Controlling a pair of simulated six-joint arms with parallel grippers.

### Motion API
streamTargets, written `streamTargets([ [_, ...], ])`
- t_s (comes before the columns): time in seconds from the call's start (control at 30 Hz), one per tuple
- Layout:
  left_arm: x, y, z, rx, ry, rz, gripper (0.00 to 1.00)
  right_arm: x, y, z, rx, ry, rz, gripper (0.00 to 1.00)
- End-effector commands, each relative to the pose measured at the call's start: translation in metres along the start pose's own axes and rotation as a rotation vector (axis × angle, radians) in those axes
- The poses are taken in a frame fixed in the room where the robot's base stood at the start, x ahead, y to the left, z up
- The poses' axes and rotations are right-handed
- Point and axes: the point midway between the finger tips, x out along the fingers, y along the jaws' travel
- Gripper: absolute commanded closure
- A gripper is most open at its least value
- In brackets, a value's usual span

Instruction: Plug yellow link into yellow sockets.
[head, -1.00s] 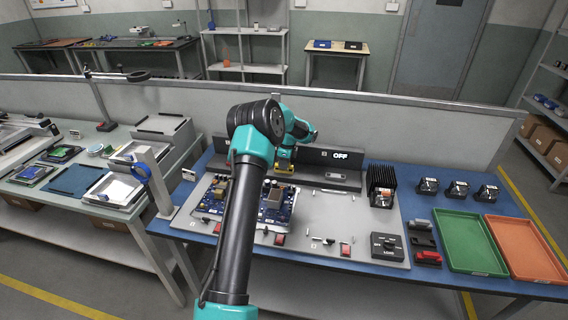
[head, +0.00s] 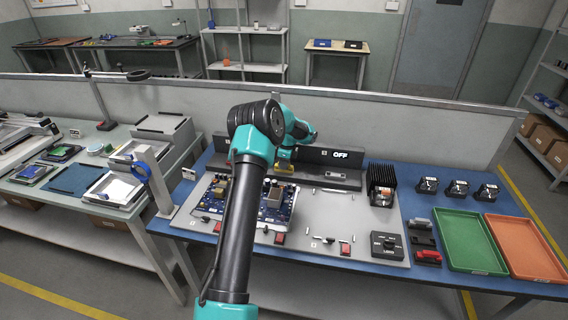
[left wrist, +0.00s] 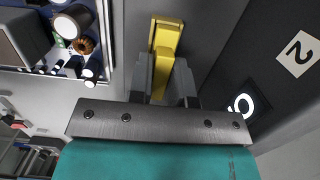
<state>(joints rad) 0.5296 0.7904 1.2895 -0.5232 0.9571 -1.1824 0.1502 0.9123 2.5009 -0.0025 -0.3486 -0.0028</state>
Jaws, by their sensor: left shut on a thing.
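My left gripper (head: 286,152) is at the back of the blue table, by the grey upright panel. In the left wrist view my left gripper (left wrist: 163,62) is shut on the yellow link (left wrist: 166,80), which sits between its two fingers. A larger yellow piece, which looks like the yellow sockets (left wrist: 168,24), lies right beyond the fingertips, lined up with the link. In the head view yellow also shows under the gripper at the sockets (head: 283,168). Whether the link is seated in them I cannot tell. My right gripper is not in view.
A blue circuit board (head: 215,198) lies left of the gripper, partly behind my arm. The grey panel (head: 335,168) reads OFF. A black finned block (head: 381,184), a black dial box (head: 387,246), a green tray (head: 468,240) and an orange tray (head: 524,247) are to the right.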

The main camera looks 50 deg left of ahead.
Motion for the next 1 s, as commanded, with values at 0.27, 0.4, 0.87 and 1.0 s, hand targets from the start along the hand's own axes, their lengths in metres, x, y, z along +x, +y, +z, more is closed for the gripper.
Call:
streamTargets([
  [0.27, 0.001, 0.0003, 0.0, 0.0, 0.0, 0.001, 0.77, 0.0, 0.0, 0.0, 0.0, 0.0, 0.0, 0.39],
  [0.4, 0.0008, 0.0003, 0.0, 0.0, 0.0, 0.001, 0.63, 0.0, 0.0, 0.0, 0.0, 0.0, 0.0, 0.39],
  [0.87, 0.0004, 0.0001, -0.0001, 0.0, 0.0, 0.0, 0.35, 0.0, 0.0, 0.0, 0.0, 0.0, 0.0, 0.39],
  [1.0, 0.0003, 0.0001, -0.0001, 0.0, 0.0, 0.0, 0.21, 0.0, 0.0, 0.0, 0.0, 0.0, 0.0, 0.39],
])
